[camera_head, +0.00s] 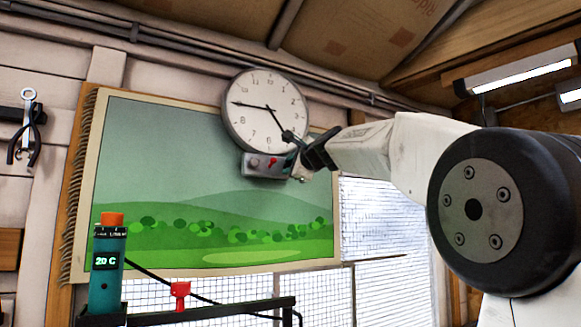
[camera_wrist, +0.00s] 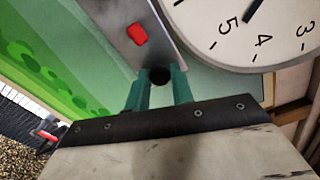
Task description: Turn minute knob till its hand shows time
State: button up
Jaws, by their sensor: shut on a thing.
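A round white clock (camera_head: 262,88) hangs on the wall. Its thin long hand points left, near the 9; a thicker dark hand points down right, between 4 and 5. Part of its face fills the upper right of the wrist view (camera_wrist: 210,12). A grey control box (camera_head: 254,171) sits just below the clock, with a red knob (camera_head: 273,162). The red knob also shows in the wrist view (camera_wrist: 137,34). My gripper (camera_wrist: 160,88) has its green fingers shut on a round black knob (camera_wrist: 160,75) at the box's end. The fingers partly cover it. No knob label is readable.
A landscape picture (camera_head: 180,150) hangs behind the box. A teal canister (camera_head: 107,275) reading 20 C stands on a dark rack at lower left, beside a red fitting (camera_head: 180,294). Pliers (camera_head: 24,140) hang at far left. A lamp (camera_head: 521,72) is at upper right.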

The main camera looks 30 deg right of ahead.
dwell(0.3)
jog(key=o, duration=1)
jog(key=s, duration=0.8)
jog(key=shift+w, duration=0.1)
